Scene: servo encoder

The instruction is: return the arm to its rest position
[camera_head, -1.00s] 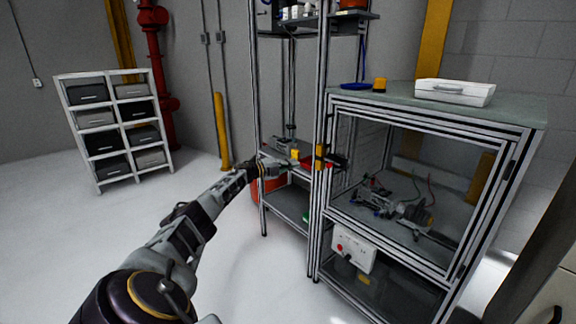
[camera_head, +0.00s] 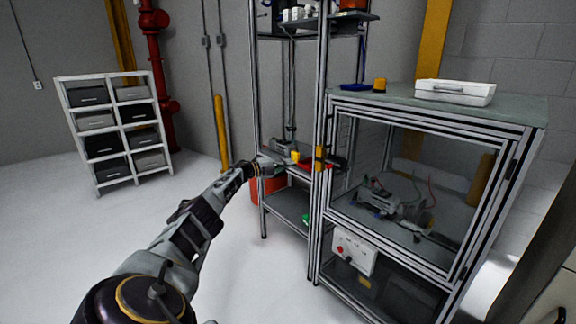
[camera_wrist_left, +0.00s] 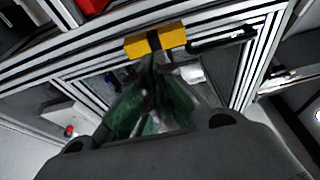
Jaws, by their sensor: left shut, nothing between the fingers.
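My left arm reaches from the bottom of the head view up to the open shelf rack (camera_head: 264,215). My left gripper (camera_head: 285,163) is at its far end, shut and empty, beside the rack's middle shelf. It is small there, and the shelf items overlap it. In the left wrist view, the grey gripper body fills the bottom, and blurred dark green shapes lie ahead of it. A yellow block with a black band (camera_wrist_left: 155,41) sits beyond them, against aluminium rails. I cannot tell whether anything touches the gripper. My right gripper is not in view.
A framed cabinet with clear panels (camera_head: 437,105) stands right of the rack, with a white case (camera_head: 455,92) on top. A white drawer rack (camera_head: 116,128) stands at the left. A yellow post (camera_head: 221,132) rises behind. The floor left of my arm is clear.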

